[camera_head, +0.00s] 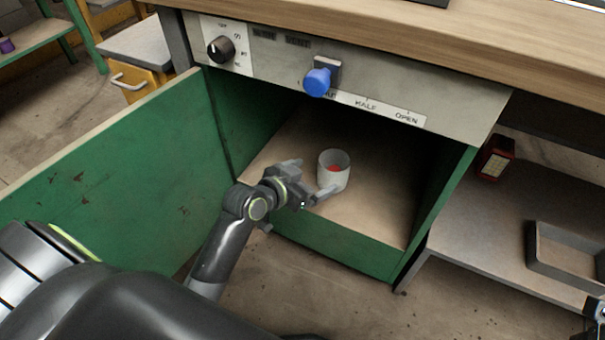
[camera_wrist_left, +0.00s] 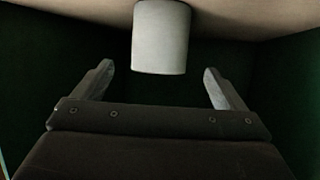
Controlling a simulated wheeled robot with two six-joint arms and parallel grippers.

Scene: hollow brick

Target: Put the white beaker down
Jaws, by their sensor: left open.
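The white beaker (camera_head: 334,172) stands upright on the wooden floor of the open green cabinet, with something red inside it. My left gripper (camera_head: 308,182) reaches into the cabinet from the left, with its fingers open at the near side of the beaker. In the left wrist view the beaker (camera_wrist_left: 160,38) is ahead, beyond the fingertips and centred between them. The open left gripper (camera_wrist_left: 158,78) has nothing between its fingers there. My right gripper is not clearly visible; only a small dark piece shows at the lower right edge of the head view.
The green cabinet (camera_head: 340,238) has a low front lip and side walls close around my arm. Its green door (camera_head: 110,165) stands open at left. A blue knob (camera_head: 317,82) sticks out above the opening. A grey tray (camera_head: 565,255) and a red-black box (camera_head: 495,158) stand on the right shelf.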

